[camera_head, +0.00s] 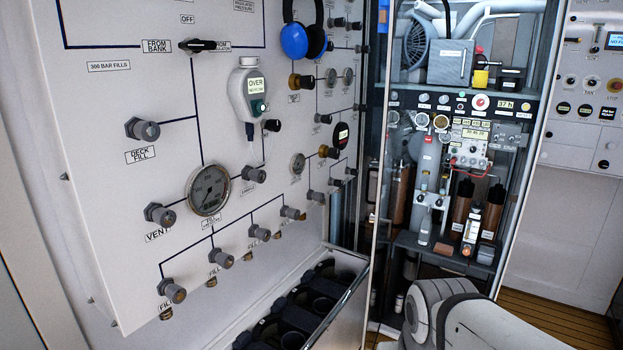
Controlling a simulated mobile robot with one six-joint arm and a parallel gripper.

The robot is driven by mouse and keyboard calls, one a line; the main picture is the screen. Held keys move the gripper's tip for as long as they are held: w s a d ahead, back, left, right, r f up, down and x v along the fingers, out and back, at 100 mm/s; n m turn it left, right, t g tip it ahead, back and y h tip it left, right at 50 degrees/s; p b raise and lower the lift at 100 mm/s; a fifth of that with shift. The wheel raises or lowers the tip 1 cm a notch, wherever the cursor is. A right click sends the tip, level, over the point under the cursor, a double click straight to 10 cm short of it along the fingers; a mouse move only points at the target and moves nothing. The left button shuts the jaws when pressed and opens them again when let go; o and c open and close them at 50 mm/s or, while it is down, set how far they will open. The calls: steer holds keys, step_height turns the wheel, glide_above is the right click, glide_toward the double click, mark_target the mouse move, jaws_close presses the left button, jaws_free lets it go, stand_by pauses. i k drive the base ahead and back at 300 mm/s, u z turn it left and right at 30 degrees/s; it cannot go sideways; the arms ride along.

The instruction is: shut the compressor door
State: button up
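The compressor cabinet (398,268) stands open right of centre, with its machinery, gauges and brown cylinders in plain view. A narrow pale upright panel (384,130) at the cabinet's left side, seen almost edge-on, looks like the compressor door standing open; a dark handle shows on it. How far it is swung is hard to tell from this angle. White rounded links of my arm show at the bottom right, in front of the cabinet's foot. My gripper is not in view, so its state and any contact with the door are hidden.
A large white fill panel (100,105) with valves, a gauge and blue headphones (294,41) fills the left. Below it is an open bin (340,300) with dark round holders, close to the cabinet's left side. Another control panel (570,175) stands at right above wooden floor (560,318).

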mark_target(401, 12)
steer(key=u, duration=0.55)
steer(key=k, duration=1.3)
steer(key=z, duration=0.45)
steer(key=i, duration=1.5)
